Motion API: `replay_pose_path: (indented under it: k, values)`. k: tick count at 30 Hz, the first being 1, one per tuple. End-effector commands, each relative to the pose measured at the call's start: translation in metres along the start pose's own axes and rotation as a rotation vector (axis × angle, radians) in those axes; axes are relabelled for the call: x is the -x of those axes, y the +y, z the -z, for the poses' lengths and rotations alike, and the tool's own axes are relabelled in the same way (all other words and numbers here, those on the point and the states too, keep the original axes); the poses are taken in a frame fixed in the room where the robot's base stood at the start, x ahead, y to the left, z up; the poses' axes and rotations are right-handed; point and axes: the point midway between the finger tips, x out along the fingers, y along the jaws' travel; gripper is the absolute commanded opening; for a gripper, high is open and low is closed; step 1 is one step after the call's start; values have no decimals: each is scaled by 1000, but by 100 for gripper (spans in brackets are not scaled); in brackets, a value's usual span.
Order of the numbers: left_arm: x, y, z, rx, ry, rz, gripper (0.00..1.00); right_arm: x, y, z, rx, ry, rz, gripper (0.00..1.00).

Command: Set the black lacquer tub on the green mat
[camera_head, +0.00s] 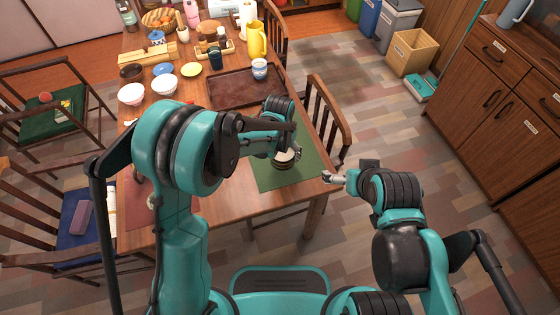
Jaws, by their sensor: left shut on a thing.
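The black lacquer tub (283,164) shows as a small dark, banded round vessel with a pale top, over the middle of the green mat (310,171). My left gripper (294,155) is shut on its upper right side, and my arm partly hides the tub. It looks upright and very low over the mat; I cannot tell whether its base touches. My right gripper (331,177) is empty, just off the table's right edge beside the mat; its finger opening is too small to tell.
A brown tray (228,88) lies beyond the mat, with a blue-and-white cup (260,69) at its right corner. Bowls, a yellow pitcher (256,40) and racks fill the far table. A chair (326,115) stands close at the right edge. The mat's right part is bare.

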Motion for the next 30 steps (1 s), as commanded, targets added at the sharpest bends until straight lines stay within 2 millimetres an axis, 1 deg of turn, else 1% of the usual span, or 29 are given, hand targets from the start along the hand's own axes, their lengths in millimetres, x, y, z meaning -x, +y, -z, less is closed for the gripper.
replay_pose_path:
  k: [1,3,6,8,12,13,21,25,26,27,28,30]
  values:
    - [-4,-5,-1,1,0,0,35,-2,0,-2,0,0,0,100]
    - [-6,-9,-1,0,0,0,35,-3,0,-2,0,0,0,100]
    - [-12,-10,-2,-1,0,-1,35,-6,0,-4,0,0,0,100]
    - [-20,-10,-3,-1,0,-1,35,-9,0,-6,0,0,0,100]
    - [-42,-10,-6,-1,0,-1,35,-19,0,-14,0,0,0,100]
    - [-45,-10,-6,-1,0,-1,35,-20,0,-14,0,0,0,100]
    - [-45,-9,-6,-1,0,-1,35,-19,0,-13,0,0,0,100]
    - [-49,-9,-7,-1,0,-1,35,-22,0,-16,0,0,0,100]
    - [-48,-9,-7,-1,0,-1,83,-22,0,-15,0,0,0,100]
    - [-48,-9,-7,-1,0,-1,94,-21,0,-15,0,0,0,100]
    - [-48,-9,-7,-1,0,-1,96,-21,0,-15,0,0,0,100]
    - [-48,-9,-7,-1,0,-1,96,-21,0,-15,0,0,0,100]
